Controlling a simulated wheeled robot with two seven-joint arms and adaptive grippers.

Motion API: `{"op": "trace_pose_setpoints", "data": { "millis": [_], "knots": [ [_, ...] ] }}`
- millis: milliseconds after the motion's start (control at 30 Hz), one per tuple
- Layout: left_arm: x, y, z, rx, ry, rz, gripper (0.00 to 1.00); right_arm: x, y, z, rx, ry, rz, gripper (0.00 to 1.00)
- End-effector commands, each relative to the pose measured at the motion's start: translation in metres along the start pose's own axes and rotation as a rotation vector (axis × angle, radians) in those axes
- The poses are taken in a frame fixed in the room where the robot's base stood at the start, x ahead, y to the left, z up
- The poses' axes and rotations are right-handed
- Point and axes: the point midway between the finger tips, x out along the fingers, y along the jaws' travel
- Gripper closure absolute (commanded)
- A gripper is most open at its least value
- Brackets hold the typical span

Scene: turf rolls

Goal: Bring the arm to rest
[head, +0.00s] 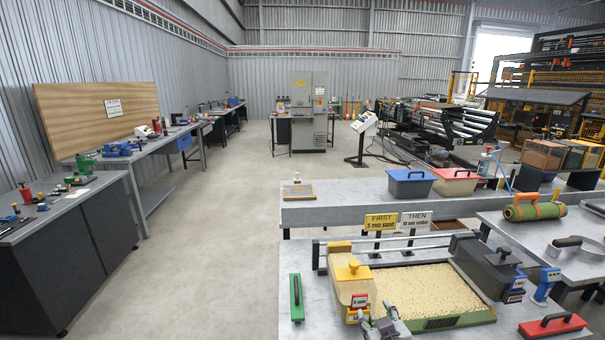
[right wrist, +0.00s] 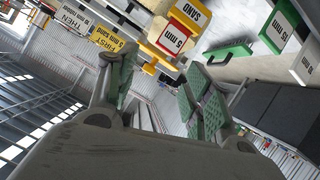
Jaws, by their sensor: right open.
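My right gripper (head: 385,329) shows at the bottom edge of the head view, in front of the sand-filled tray (head: 462,322). In the right wrist view my right gripper (right wrist: 163,90) has its two green-padded fingers apart, with nothing between them. The tan sand hopper (head: 349,286) with a yellow lid stands at the tray's left end, just behind the gripper. It also shows in the right wrist view (right wrist: 166,42), beyond the fingers. Whether the gripper touches the tray's front edge cannot be told. My left gripper is not in view.
A dark hopper (head: 488,268) stands at the tray's right. A strapped green turf roll (head: 535,211) lies on the right table. The floor (head: 200,255) at left is clear.

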Motion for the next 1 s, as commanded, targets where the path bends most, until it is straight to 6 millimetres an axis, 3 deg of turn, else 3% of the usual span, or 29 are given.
{"op": "trace_pose_setpoints", "data": {
  "millis": [200, 400, 633, 1000],
  "knots": [
    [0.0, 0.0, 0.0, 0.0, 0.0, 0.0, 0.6, -0.026, -0.007, 0.079, 0.072, -0.268, -0.063, 0.49],
    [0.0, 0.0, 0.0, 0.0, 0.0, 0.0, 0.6, -0.06, -0.017, 0.138, 0.117, -0.484, -0.129, 0.49],
    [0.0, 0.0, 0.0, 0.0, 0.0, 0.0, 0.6, -0.089, -0.025, 0.173, 0.143, -0.628, -0.182, 0.49],
    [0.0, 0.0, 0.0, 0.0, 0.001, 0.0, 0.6, -0.127, -0.035, 0.208, 0.167, -0.786, -0.248, 0.49]
  ]
}}
